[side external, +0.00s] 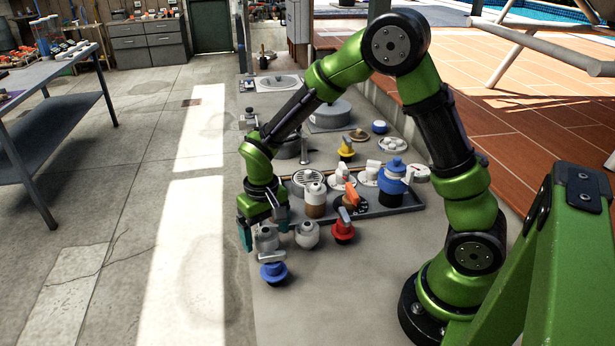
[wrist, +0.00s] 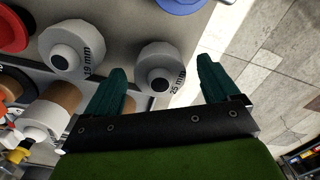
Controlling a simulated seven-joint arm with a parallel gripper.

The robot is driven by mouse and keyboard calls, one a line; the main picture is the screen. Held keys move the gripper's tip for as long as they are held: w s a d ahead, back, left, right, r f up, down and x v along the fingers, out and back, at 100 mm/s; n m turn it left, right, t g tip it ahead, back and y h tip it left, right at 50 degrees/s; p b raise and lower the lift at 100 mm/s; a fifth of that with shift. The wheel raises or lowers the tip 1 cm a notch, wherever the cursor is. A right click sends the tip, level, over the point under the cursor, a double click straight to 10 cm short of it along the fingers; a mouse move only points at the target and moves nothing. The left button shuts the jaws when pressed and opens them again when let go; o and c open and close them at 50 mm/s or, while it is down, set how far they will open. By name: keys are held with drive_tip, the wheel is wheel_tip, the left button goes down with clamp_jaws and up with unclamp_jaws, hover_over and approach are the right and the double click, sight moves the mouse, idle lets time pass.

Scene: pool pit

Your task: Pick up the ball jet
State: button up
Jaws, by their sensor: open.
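Two pale grey round ball jets stand near the tray's front edge. One, marked 25 mm in the wrist view (wrist: 160,66), is the left one in the side view (side external: 267,243). The other, marked 19 mm in the wrist view (wrist: 72,46), stands to its right in the side view (side external: 307,235). My gripper (side external: 264,226) is low over the left jet, its teal fingers open. In the wrist view my gripper (wrist: 162,70) has the 25 mm jet between its spread fingers, with a gap to the right finger. Contact with the left finger is unclear.
A blue-based fitting (side external: 273,272) stands just in front of the left jet. A red-based valve (side external: 343,231) stands to the right. Behind are a brown-and-white fitting (side external: 315,201) and a blue pot-like fitting (side external: 392,183) on a dark tray (side external: 405,208). The near counter (side external: 330,300) is clear.

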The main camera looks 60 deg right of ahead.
sight(266, 233)
wheel_tip(266, 233, down, 2)
drive_tip(key=c, duration=1.1)
wheel_tip(266, 233, up, 10)
drive_tip(key=shift+r, duration=0.1)
